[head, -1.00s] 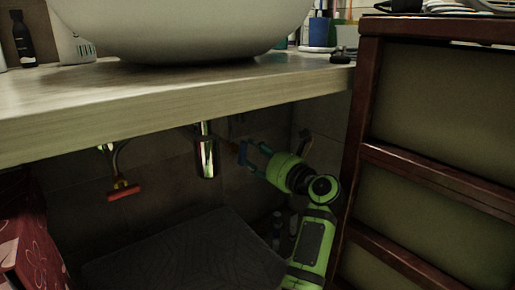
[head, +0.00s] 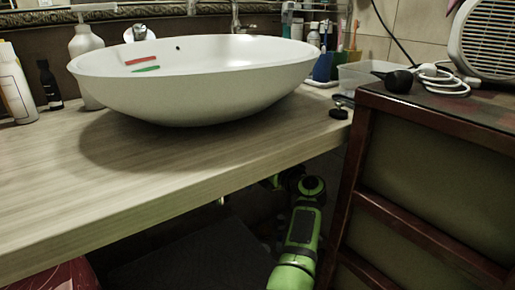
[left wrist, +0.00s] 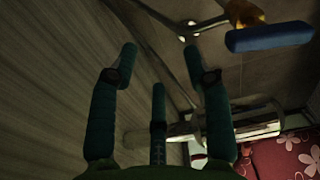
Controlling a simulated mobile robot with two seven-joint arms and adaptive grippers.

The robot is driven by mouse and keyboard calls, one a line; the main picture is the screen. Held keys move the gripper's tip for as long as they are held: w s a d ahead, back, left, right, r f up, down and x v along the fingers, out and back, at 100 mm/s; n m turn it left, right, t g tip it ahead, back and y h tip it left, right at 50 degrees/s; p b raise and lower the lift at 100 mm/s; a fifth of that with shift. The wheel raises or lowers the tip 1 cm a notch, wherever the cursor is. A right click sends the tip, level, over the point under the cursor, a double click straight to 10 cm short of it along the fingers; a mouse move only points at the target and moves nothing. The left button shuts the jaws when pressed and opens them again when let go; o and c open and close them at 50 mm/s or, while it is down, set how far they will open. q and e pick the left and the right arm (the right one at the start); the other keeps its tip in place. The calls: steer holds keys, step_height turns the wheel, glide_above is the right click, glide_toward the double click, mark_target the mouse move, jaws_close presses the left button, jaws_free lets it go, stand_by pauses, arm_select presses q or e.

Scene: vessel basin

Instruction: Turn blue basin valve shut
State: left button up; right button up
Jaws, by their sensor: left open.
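The blue valve handle (left wrist: 270,37) shows at the upper right of the left wrist view, on a brass stem against the wall. My left gripper (left wrist: 160,65) is open and empty, with its fingers apart. The handle lies beyond and to the right of the fingertips and is not between them; I see no contact. In the head view the counter hides the blue valve and my gripper fingers; only my green arm shows below the counter edge.
The wooden counter (head: 110,190) carries the white basin (head: 190,85). A dark red cabinet (head: 425,200) stands close on the right. A chrome drain trap (left wrist: 258,130) and a red floral item (left wrist: 290,155) show in the left wrist view.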

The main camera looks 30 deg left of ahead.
arm_select(q)
steer(key=shift+w+r+m+p, duration=0.15)
steer(key=shift+r+m+p, duration=0.15)
steer(key=shift+m, duration=0.3)
steer(key=shift+a+f, duration=0.1)
